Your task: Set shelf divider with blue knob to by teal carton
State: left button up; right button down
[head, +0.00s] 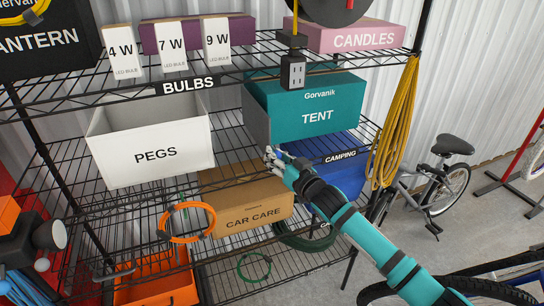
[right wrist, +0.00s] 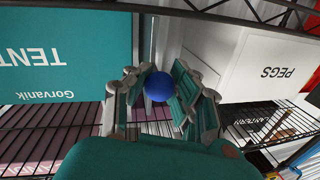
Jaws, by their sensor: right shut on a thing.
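The teal carton marked TENT (head: 318,108) sits on the middle wire shelf, right of the white PEGS bin. The shelf divider is a grey upright panel (head: 257,118) at the carton's left side; it also shows as a pale panel in the right wrist view (right wrist: 168,42), close beside the carton (right wrist: 60,50). I cannot tell if they touch. My right gripper (head: 272,156) is at the divider's front, below the carton's front left corner. Its fingers are shut on the blue knob (right wrist: 158,86), which they hide in the head view. My left gripper is out of view.
The white PEGS bin (head: 150,148) stands left of the divider, with a gap between. A hanging socket (head: 293,72) and cord are in front of the carton's top. The CAR CARE box (head: 245,208) and blue CAMPING box (head: 335,158) sit below.

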jog(key=c, duration=1.5)
grip_release()
jog(key=shift+d, duration=0.2)
jog(key=shift+o, duration=1.2)
jog(key=shift+d, duration=0.15)
jog(key=shift+o, duration=1.2)
jog(key=shift+d, duration=0.2)
jog(key=shift+a, duration=0.25)
jog(key=shift+s, duration=0.15)
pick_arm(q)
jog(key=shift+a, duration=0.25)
pick_arm(e)
jog(key=v, duration=1.2)
jog(key=shift+d, duration=0.1)
